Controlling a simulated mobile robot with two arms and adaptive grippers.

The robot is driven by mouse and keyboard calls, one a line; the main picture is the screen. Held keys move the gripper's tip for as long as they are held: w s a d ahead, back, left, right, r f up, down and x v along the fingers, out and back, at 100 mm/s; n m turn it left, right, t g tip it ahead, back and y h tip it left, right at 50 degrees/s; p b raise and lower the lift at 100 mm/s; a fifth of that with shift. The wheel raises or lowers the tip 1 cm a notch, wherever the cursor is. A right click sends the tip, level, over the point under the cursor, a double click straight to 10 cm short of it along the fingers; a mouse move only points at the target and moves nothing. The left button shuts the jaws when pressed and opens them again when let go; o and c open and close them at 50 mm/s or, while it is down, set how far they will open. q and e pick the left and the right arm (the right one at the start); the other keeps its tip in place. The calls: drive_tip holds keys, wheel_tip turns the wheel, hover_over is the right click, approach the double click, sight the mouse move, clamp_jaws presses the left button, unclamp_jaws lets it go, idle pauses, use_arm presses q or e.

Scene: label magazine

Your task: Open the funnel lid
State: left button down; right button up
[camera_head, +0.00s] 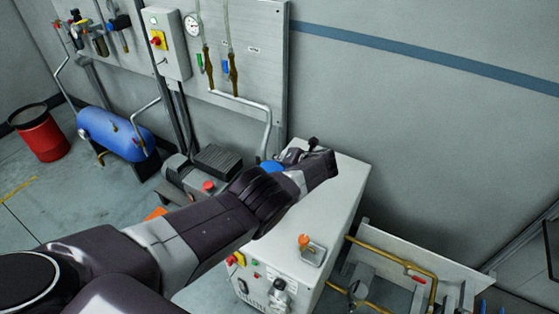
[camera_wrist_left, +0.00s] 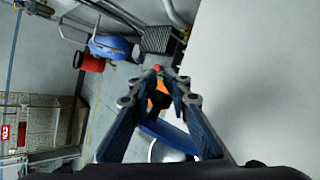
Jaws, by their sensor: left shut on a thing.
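My left gripper (camera_head: 291,156) is at the back of the white cabinet top (camera_head: 325,195), largely hidden by my own arm. A blue rounded part (camera_head: 270,166), likely the funnel lid, shows right beside it at the cabinet's left edge. In the left wrist view the fingers of my left gripper (camera_wrist_left: 158,78) come together at their tips. A dark part (camera_wrist_left: 155,101) shows between them, and a curved blue part with a shiny metal surface (camera_wrist_left: 165,151) sits lower down. The held part is mostly hidden, and I cannot tell how far the lid is raised. My right gripper is out of view.
An orange knob (camera_head: 304,241) stands on the cabinet's near end. A compressor with a red button (camera_head: 208,186), a blue tank (camera_head: 115,133) and a red drum (camera_head: 43,140) are at the left. A panel with hoses (camera_head: 262,75) rises behind. Brass pipes (camera_head: 400,252) lie right.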

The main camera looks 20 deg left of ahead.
use_arm(q)
drive_tip(key=shift+s+d+f, duration=0.4)
drive_tip(key=shift+s+f, duration=0.1)
drive_tip(key=shift+f, duration=0.3)
drive_tip(key=c, duration=1.8)
unclamp_jaws()
drive_tip(key=shift+d+r, duration=0.1)
drive_tip(key=shift+d, duration=0.05)
drive_tip(key=shift+c, duration=0.2)
drive_tip(key=shift+o, duration=0.4)
drive_tip(key=shift+r, duration=0.1)
drive_tip(key=shift+w, duration=0.1)
drive_tip(key=shift+r, duration=0.1)
drive_tip(key=shift+w+r, duration=0.1)
drive_tip(key=shift+r, duration=0.15)
drive_tip(key=v, duration=1.1)
drive_tip(key=shift+d+r, duration=0.2)
drive_tip(key=shift+d, duration=0.05)
